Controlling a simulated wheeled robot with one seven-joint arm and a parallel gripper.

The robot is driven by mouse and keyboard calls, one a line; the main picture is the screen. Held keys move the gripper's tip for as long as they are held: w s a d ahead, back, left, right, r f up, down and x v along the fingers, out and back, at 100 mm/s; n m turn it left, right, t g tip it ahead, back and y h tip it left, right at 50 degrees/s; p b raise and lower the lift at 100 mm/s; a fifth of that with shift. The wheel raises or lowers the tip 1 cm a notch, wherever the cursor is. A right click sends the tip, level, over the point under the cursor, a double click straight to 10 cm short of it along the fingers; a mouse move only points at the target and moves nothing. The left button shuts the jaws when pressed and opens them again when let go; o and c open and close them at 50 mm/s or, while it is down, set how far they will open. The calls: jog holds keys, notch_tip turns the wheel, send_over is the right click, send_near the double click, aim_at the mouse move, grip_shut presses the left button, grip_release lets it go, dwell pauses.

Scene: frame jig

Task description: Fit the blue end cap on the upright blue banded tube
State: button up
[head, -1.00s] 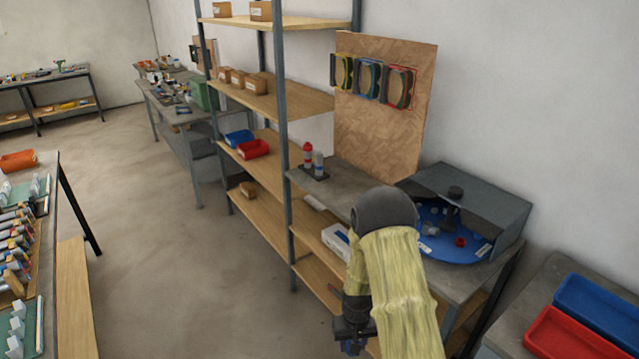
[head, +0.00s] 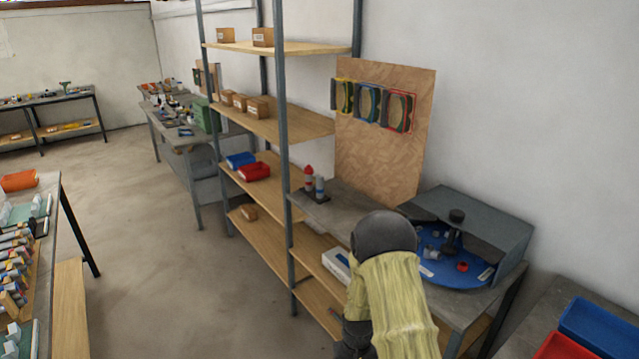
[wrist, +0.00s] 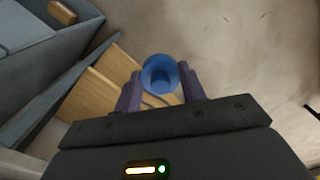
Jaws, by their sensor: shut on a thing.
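The blue end cap (wrist: 161,74) shows in the wrist view as a round hollow cup with its opening facing the camera. My gripper (wrist: 159,80) is shut on it, with one dark finger on each side. The grey tube with blue banding (head: 320,188) stands upright on a dark base on the grey bench, left of the pegboard. It is small in the picture, and its top end is hard to make out. My gripper is well apart from it.
A red-topped upright tube (head: 308,178) stands beside the blue banded one. A blue turntable (head: 470,272) under a grey hood (head: 495,225) holds small parts on the bench's right. A tall shelf unit (head: 283,150) stands left of the tubes. The floor at left is clear.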

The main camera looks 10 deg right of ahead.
jog(key=s+a+r+n+p, duration=0.2)
jog(key=a+r+p, duration=0.2)
jog(key=r, duration=0.5)
jog(key=s+a+r+n+p, duration=0.1)
jog(key=s+a+r+p, duration=0.2)
jog(key=r, duration=0.6)
jog(key=s+a+r+n+p, duration=0.2)
jog(key=s+a+r+p, duration=0.1)
jog(key=r+p, duration=0.3)
notch_tip(320, 180, up, 3)
jog(key=shift+s+a+f+n+p, duration=0.1)
jog(key=shift+s+a+n+p, duration=0.2)
jog(key=shift+a, duration=0.5)
jog(key=shift+w, duration=0.1)
jog(key=shift+a, duration=0.1)
